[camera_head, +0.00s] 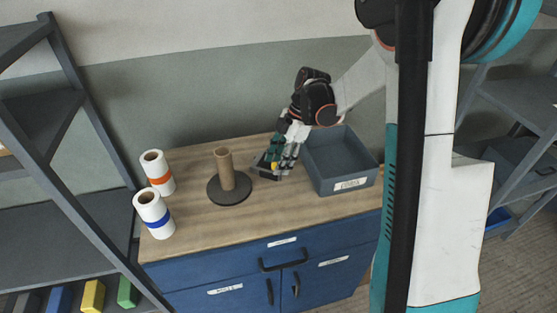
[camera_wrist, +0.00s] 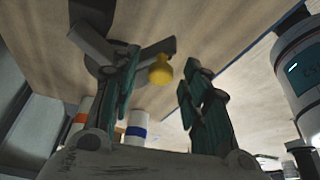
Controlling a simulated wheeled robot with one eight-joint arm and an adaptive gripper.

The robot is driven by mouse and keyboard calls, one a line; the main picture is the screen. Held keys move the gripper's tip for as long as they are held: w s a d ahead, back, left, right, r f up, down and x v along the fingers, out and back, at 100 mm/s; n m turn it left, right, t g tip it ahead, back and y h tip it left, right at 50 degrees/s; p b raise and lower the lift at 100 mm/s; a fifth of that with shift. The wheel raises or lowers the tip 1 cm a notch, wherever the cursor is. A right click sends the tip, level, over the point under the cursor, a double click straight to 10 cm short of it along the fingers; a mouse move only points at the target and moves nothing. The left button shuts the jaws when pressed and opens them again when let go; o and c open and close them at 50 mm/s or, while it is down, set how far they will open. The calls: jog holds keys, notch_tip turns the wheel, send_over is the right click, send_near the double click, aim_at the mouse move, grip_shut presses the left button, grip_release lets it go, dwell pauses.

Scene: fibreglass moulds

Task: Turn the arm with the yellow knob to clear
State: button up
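The yellow knob (camera_head: 275,167) sits at the dark grey fixture (camera_head: 265,172) on the wooden worktop, just left of the grey bin. In the wrist view the yellow knob (camera_wrist: 160,69) hangs between my two fingers, with grey bars (camera_wrist: 92,44) behind the left finger. My gripper (camera_head: 276,160) is low at the fixture and covers part of it. In the wrist view my gripper (camera_wrist: 162,66) is open. The knob is between the fingertips, nearer the left one, with a clear gap on the right. I cannot tell whether the left finger touches it.
A grey labelled bin (camera_head: 316,180) stands close to the right of my gripper. A brown tube on a round dark base (camera_head: 229,190) stands to the left. White rolls with orange (camera_head: 157,172) and blue (camera_head: 153,213) bands stand farther left. The worktop's front is clear.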

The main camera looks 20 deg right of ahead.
jog(key=v, duration=1.2)
dwell(0.3)
